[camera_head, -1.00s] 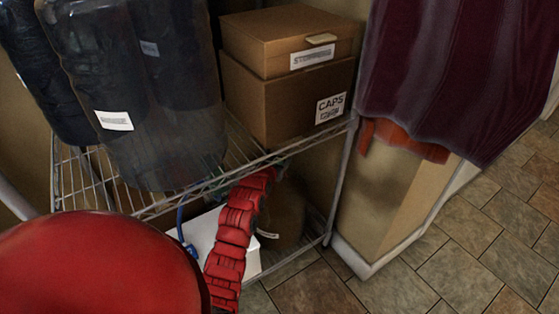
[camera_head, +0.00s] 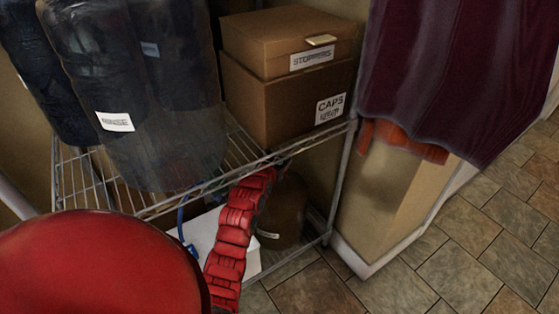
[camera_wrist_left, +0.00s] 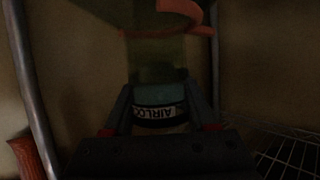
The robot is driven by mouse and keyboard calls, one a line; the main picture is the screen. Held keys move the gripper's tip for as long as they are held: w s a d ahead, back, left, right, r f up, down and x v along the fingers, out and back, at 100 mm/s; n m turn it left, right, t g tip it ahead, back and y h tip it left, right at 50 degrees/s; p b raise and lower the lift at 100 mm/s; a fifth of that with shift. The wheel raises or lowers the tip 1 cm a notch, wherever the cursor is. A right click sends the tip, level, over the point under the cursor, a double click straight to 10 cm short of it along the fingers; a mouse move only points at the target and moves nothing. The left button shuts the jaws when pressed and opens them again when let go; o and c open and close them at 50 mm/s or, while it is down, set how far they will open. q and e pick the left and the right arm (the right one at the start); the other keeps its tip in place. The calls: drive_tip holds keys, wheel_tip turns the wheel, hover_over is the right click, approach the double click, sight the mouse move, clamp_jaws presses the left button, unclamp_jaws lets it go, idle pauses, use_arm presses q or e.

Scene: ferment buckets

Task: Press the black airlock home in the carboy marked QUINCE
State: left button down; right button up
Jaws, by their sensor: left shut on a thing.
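My left gripper (camera_wrist_left: 160,108) is shut on the airlock (camera_wrist_left: 160,94). The airlock's label reads "AIRLO", upside down, with a dark band beside it and a greenish see-through part above. In the head view my red arm reaches to the front edge of the wire rack, and its gripper is hard to make out there. A brown rounded vessel (camera_head: 285,215) stands on the lower level just right of the arm, partly hidden by it. Its small white label is too small to read, so I cannot tell whether it is the QUINCE carboy. My right gripper is not in view.
The wire rack (camera_head: 240,150) carries dark wrapped containers (camera_head: 165,120), a STOPPERS box (camera_head: 290,40) and a CAPS box (camera_head: 285,100). A white box (camera_head: 212,235) sits low behind the arm. A maroon cloth (camera_head: 440,70) hangs at right. The tiled floor (camera_head: 450,260) is clear there.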

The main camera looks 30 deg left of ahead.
use_arm(q)
drive_tip(key=shift+f, duration=0.15)
drive_tip(key=shift+c, duration=1.1)
unclamp_jaws()
drive_tip(key=shift+o, duration=0.5)
drive_tip(key=p+v, duration=0.4)
drive_tip(key=v, duration=1.3)
drive_tip(key=shift+r, duration=0.3)
drive_tip(key=shift+s, duration=0.1)
